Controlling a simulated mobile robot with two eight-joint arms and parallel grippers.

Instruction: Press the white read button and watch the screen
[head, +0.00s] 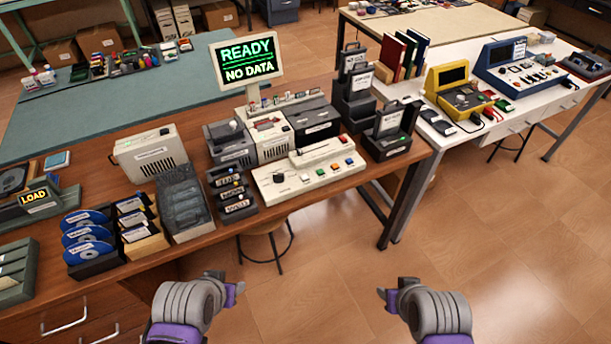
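The screen (248,59) stands at the back of the wooden desk and shows "READY" and "NO DATA" in green and pale letters on black. In front of it lies a cream control panel (264,190) with a black knob, a slider bar and a row of small coloured buttons. A pale button (305,177) at the left of that row looks like the white one; its label is too small to read. My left gripper (237,294) and my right gripper (384,296) are low in the head view, over the floor in front of the desk, apart from the panel. Their finger openings are unclear.
A dark rack of labelled cartridges (232,191) stands close left of the panel, and a black card holder (390,132) stands to its right. Disc cases (88,236) are further left. A stool (265,229) is below the desk edge. Open floor lies at the right.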

